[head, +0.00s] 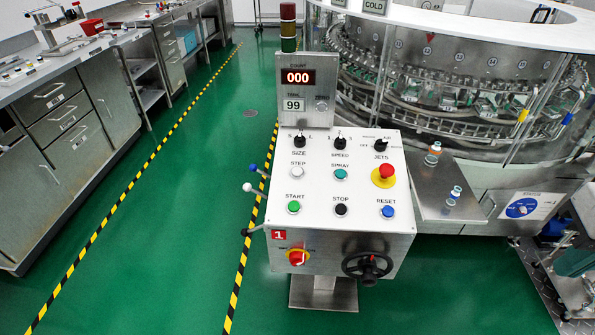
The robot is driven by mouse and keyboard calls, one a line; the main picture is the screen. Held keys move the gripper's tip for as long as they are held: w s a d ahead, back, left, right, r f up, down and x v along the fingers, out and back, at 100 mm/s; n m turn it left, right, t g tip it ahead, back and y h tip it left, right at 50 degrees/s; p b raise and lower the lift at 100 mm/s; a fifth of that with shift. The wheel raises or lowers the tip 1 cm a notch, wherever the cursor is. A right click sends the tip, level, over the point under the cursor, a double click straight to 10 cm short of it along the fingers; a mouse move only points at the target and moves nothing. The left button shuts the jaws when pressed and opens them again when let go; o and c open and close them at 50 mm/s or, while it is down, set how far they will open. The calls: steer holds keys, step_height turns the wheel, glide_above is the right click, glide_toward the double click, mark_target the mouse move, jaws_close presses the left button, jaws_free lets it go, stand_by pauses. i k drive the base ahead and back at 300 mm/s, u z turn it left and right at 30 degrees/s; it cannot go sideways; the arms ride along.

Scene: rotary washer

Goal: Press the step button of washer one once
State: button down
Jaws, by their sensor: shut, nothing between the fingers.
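The control panel of washer one (318,190) stands in the middle of the head view, with a red label marked 1 (279,235) on its front. The step button (297,173) is a round pale button under the word STEP, at the panel's left. To its right is the teal spray button (340,174). Below are the green start button (294,207), the black stop button (340,210) and the blue reset button (388,212). The count display (298,77) reads 000 and the total display (293,105) reads 99. My gripper is not in the head view.
A red emergency knob (386,172) sits on the panel's right. Levers (254,188) stick out at its left, and a black handwheel (367,266) and a red-yellow switch (297,256) at its front. Green floor is clear in front.

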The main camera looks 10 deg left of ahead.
mark_target(296, 171)
steer(key=z, duration=2.35)
steer(key=k, duration=1.2)
steer(key=u, duration=1.55)
steer(key=i, duration=0.5)
